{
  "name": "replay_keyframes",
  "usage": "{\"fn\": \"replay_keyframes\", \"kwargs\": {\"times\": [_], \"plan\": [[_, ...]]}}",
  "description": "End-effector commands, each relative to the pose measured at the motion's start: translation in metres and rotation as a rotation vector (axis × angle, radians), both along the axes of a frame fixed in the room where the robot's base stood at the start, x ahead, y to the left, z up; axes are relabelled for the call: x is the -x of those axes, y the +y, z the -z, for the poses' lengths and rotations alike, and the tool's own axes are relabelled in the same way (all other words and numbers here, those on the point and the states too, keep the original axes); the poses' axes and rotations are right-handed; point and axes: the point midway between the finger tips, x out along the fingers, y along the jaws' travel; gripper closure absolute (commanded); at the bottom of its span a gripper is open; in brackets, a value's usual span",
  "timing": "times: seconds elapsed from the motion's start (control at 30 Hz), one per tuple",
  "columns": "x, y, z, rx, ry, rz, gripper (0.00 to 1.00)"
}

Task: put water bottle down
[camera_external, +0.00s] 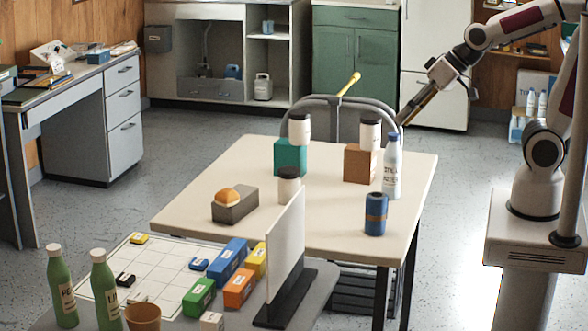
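A pale bottle with lettering and a blue-grey cap (392,168) looks like the water bottle. It is upright at the right side of the cream table (340,225), and its base appears to be on the tabletop. My gripper (403,121) comes down from the upper right, and its tip is close to the bottle's cap in the picture. I cannot tell whether it touches the bottle or is behind it. The fingers are dark and narrow with a yellow strip, too small to show whether they are open or shut.
A blue can (376,214) stands just in front of the bottle. A brown block (360,164) and a teal block (290,159), each with a white jar, stand left. A white upright panel (286,250) is at the front.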

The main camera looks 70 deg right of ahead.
Motion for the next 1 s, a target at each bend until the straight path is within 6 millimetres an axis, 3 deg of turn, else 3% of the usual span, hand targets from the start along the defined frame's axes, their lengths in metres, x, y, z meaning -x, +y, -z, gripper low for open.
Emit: {"fn": "replay_keyframes", "kwargs": {"times": [0.3,0.5,0.7,1.0], "plan": [[0.078,-0.023,-0.006,0.150,0.094,-0.098,0.60],[0.117,-0.041,-0.005,0.231,0.153,-0.121,0.60],[0.133,-0.049,-0.004,0.266,0.180,-0.125,0.60],[0.134,-0.050,-0.004,0.266,0.181,-0.126,0.60]]}}
